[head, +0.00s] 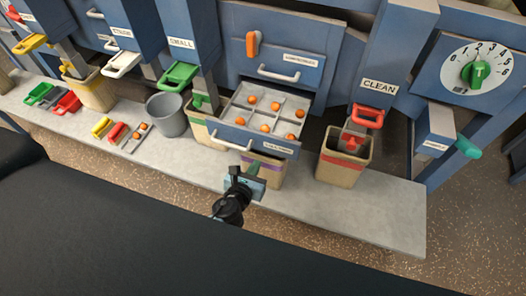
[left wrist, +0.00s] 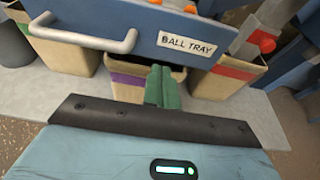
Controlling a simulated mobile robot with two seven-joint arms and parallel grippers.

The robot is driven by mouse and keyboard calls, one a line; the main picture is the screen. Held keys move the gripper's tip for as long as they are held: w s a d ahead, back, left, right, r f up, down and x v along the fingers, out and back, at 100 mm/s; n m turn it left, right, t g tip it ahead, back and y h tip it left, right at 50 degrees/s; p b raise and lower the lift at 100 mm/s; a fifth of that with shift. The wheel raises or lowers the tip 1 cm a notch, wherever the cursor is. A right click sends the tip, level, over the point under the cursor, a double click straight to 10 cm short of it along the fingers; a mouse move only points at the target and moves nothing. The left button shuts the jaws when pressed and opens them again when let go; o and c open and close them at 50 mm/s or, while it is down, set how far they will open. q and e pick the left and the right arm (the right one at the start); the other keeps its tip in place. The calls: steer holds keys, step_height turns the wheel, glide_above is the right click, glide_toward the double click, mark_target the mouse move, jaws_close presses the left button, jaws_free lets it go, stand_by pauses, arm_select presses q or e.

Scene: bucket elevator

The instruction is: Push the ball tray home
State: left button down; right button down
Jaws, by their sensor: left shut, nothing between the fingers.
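The ball tray (head: 262,143) is a blue-fronted drawer, pulled out, with a grey divided inside holding several orange balls. Its front (left wrist: 160,35) bears the label "BALL TRAY" and a pale bar handle (left wrist: 85,35), which also shows in the head view (head: 230,141). My left gripper (head: 248,172) is just in front of and below the tray's front. Its green fingers (left wrist: 162,87) are shut and empty, pointing toward the tray front near its lower edge. I cannot tell whether they touch it. My right gripper is not in view.
A grey bucket (head: 166,115) stands to the left. Another closed drawer (head: 279,72) is above the tray. The ledge front (head: 330,215) is bare.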

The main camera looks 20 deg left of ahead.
mark_target(266, 146)
arm_select(q)
steer(key=x, duration=0.4)
steer(key=r+x, duration=0.1)
steer(key=x, duration=0.1)
steer(key=shift+w+f+b, duration=0.1)
steer(key=shift+w+b, duration=0.2)
steer(key=shift+w, duration=0.15)
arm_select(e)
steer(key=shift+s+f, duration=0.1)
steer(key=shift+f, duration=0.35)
arm_select(q)
steer(key=shift+w, duration=0.1)
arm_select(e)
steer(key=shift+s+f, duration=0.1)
